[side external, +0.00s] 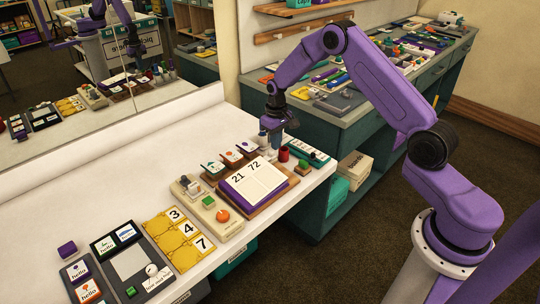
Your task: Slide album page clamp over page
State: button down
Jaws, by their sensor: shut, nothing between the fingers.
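An open album (253,178) with white pages marked 21 and 72 and a purple cover lies on a brown wooden base (294,187) near the right end of the white table. My gripper (271,138) points down behind the album's far edge. It is shut and empty, and the album lies in front of it, toward the camera. I cannot pick out the page clamp for certain. A small red cylinder (284,154) stands just right of the gripper, behind the album. The gripper partly hides what stands under it.
Small card stands (213,167) sit left of the album. A cream board (207,211) with knobs, a yellow number tray (172,239) and a dark grey board (131,263) line the table's front. A green-topped rack (308,152) is at the right end. The table's back left is clear; a mirror stands behind.

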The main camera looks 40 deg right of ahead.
jog(key=shift+f, duration=1.25)
jog(key=shift+a, duration=0.75)
jog(key=shift+d+r, duration=0.2)
jog(key=shift+r, duration=2.8)
